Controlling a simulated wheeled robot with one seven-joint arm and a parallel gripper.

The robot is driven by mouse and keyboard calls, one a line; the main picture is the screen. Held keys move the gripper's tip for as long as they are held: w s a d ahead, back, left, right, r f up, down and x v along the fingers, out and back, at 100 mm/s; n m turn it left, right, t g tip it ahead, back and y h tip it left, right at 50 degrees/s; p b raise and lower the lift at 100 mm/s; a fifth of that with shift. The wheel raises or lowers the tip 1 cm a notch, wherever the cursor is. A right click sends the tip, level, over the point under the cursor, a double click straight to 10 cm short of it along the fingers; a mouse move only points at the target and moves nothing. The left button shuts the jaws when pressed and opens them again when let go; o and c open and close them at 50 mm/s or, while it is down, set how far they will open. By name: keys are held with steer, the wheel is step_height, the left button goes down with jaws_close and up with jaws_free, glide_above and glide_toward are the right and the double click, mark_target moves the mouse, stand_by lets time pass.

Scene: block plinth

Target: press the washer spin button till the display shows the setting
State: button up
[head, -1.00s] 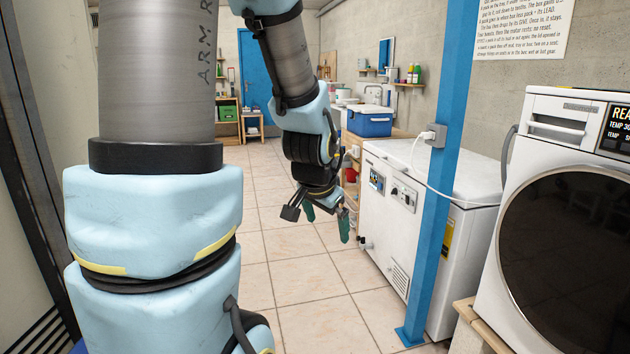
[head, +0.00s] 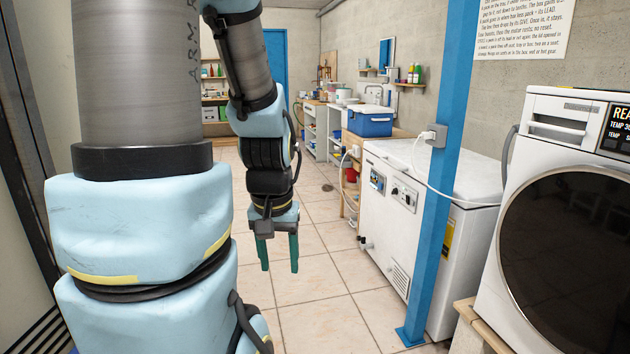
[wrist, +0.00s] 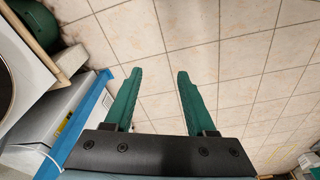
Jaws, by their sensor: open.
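The white washer (head: 560,200) stands at the right edge of the head view, with a large dark round door. Its dark display panel (head: 616,128) is cut off by the picture edge; "REA" and "TEMP 30" can be read, and the rest of the controls is out of view. My gripper (head: 279,268) hangs in the middle of the head view, pointing down over the floor, well left of the washer. Its two green fingers are apart with nothing between them. The wrist view also shows the open fingers (wrist: 157,85) above bare tiles.
A blue post (head: 438,180) stands between the washer and a white chest freezer (head: 400,230). A white cable runs from a socket on the post. A blue cooler (head: 370,121) sits further back. The tiled floor (head: 325,285) around my gripper is clear.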

jaws_close()
stand_by(1.1)
